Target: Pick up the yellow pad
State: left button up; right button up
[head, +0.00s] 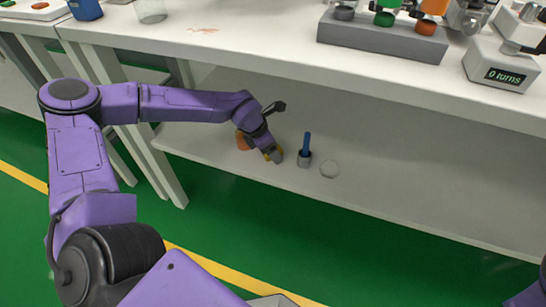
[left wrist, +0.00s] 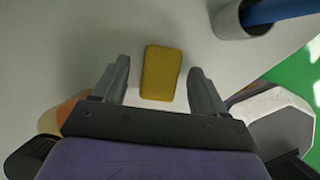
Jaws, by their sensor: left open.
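The yellow pad (left wrist: 161,73) is a small rounded rectangle lying flat on the pale lower shelf. In the left wrist view it lies between the two fingers of my left gripper (left wrist: 158,68), with a gap on each side. The gripper is open and empty. In the head view my left gripper (head: 272,156) reaches down to the shelf, and only a sliver of yellow shows beside it; the rest of the pad is hidden. My right gripper is out of view; only a bit of my purple right arm shows at the bottom right.
A grey cup (head: 304,160) with a blue stick (head: 306,142) stands just right of the gripper, with a round clear item (head: 330,169) beyond it. An orange item (head: 242,141) sits close on the left. The white tabletop (head: 250,48) overhangs the shelf.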

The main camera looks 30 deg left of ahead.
pick_arm(q)
jog(key=c, duration=1.2)
jog(key=shift+r+p, duration=0.35)
jog(key=shift+r, duration=0.1)
jog(key=p+v, duration=0.1)
jog(key=v, duration=0.2)
jog(key=shift+w+d+r+p, duration=0.1)
jog(key=shift+w+p, duration=0.05)
jog(key=shift+p, duration=0.2)
jog(key=s+a+p, duration=0.4)
jog(key=s, duration=0.3)
jog(key=s+a+p, duration=0.4)
jog(key=s+a, duration=0.1)
jog(key=s, duration=0.2)
jog(key=shift+s+f, duration=0.25)
jog(key=shift+s, duration=0.15)
